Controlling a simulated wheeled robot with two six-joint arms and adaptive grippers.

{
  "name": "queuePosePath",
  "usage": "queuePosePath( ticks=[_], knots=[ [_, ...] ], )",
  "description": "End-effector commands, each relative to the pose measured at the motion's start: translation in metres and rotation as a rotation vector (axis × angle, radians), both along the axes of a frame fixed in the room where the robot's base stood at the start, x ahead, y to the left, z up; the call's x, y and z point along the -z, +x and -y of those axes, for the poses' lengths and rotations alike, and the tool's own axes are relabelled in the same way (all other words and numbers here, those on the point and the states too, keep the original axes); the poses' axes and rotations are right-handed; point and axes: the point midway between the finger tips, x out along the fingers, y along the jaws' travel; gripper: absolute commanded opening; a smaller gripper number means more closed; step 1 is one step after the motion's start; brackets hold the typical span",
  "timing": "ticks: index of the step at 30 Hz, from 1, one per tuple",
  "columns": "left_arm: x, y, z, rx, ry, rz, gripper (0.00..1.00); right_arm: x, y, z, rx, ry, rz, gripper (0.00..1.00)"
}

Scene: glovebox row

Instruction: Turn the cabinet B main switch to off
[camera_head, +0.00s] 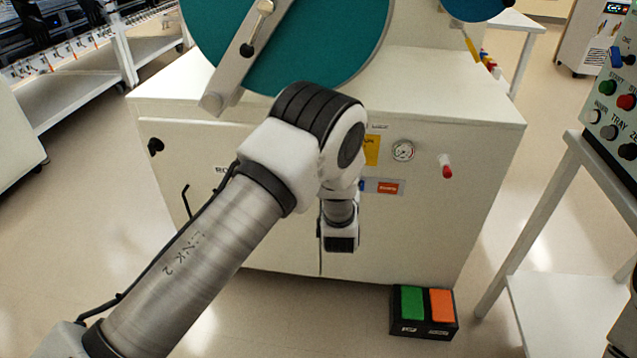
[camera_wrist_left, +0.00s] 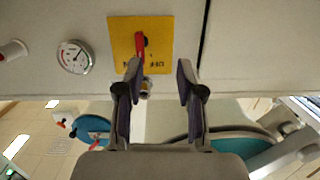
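The main switch shows in the left wrist view as a red handle (camera_wrist_left: 140,43) on a yellow plate (camera_wrist_left: 160,36) with dark lettering, seen upside down. The handle stands roughly along the picture's vertical. In the head view only an edge of the yellow plate (camera_head: 372,150) shows beside my left arm. My left gripper (camera_wrist_left: 159,72) is open, its two fingers apart and pointing toward the panel. One fingertip overlaps the handle's end in the picture; I cannot tell whether it touches. The gap between the fingers looks empty. My right gripper is not in view.
The cabinet front has a gauge (camera_head: 403,150) and a red-tipped knob (camera_head: 447,168). A green and orange pedal box (camera_head: 424,311) sits on the floor. A button panel (camera_head: 615,105) stands at right on a stand. A teal round door (camera_head: 310,50) is above.

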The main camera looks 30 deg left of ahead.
Motion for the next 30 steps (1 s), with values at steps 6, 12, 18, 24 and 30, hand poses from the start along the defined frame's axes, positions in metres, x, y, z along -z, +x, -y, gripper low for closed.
queuePosePath(
  ticks=[6,12,18,24,30],
  knots=[
    [-0.008,0.030,0.034,0.047,0.012,0.147,0.38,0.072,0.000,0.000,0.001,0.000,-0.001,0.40],
    [-0.015,0.047,0.028,0.044,0.009,0.153,0.38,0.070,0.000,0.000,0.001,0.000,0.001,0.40],
    [-0.014,0.084,0.017,0.046,0.011,0.151,0.38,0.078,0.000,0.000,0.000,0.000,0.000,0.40],
    [-0.015,0.104,0.011,0.047,0.012,0.147,0.38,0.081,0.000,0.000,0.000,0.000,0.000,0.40],
    [-0.015,0.104,0.011,0.048,0.012,0.146,0.38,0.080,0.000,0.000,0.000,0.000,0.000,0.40]
  ],
)
